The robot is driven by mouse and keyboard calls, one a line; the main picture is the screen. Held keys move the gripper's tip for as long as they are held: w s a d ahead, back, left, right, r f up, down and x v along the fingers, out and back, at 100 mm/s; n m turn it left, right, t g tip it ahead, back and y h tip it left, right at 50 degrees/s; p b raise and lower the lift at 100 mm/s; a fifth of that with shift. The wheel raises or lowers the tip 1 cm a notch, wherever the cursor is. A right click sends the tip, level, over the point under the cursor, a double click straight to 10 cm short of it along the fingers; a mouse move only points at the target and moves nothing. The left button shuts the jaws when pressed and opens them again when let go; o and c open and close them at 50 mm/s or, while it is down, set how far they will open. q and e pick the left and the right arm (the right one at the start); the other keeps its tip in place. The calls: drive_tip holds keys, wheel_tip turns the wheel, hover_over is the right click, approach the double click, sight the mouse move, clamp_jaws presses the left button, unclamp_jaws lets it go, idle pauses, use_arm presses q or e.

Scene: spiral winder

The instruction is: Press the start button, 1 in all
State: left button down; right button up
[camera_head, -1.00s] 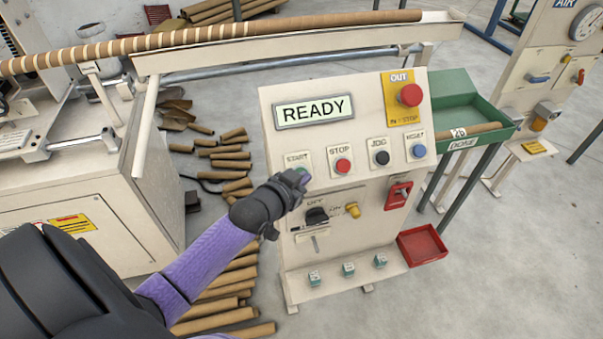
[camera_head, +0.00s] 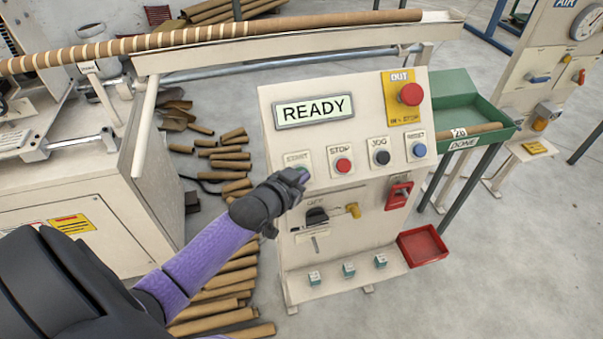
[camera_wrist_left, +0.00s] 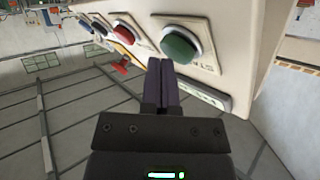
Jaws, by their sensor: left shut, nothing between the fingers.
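The start button is a green round button (camera_wrist_left: 180,44) on a pale plate in the left wrist view. In the head view its plate (camera_head: 296,158) shows, with my gripper covering most of the button. My left gripper (camera_head: 303,174) is shut and empty, its tip in front of the start plate. In the left wrist view the shut fingertips (camera_wrist_left: 160,66) lie just beside the green button; I cannot tell whether they touch it. The display (camera_head: 314,110) reads READY. My right gripper is not in view.
The red stop button (camera_head: 343,165), black jog button (camera_head: 382,157) and blue reset button (camera_head: 419,150) sit in a row to the right. A large red button (camera_head: 411,95) is above them. A red tray (camera_head: 422,245) and a green bin (camera_head: 470,100) stand at the right.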

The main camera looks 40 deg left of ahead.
use_arm(q)
drive_tip(key=shift+w+a+f, duration=0.15)
drive_tip(key=shift+a+f, duration=0.05)
drive_tip(key=shift+f, duration=0.05)
idle(0.3)
drive_tip(key=shift+r, duration=0.1)
drive_tip(key=shift+s+d+r+p, duration=0.4)
drive_tip(key=shift+d+r+p, duration=0.1)
drive_tip(key=shift+p, duration=0.4)
drive_tip(key=s+d+r+p, duration=0.1)
drive_tip(key=p, duration=0.1)
drive_tip(key=s+d+r+p, duration=0.1)
drive_tip(key=d+r+p, duration=0.1)
drive_tip(key=p, duration=0.1)
drive_tip(key=shift+s+p, duration=0.25)
drive_tip(key=shift+p, duration=0.05)
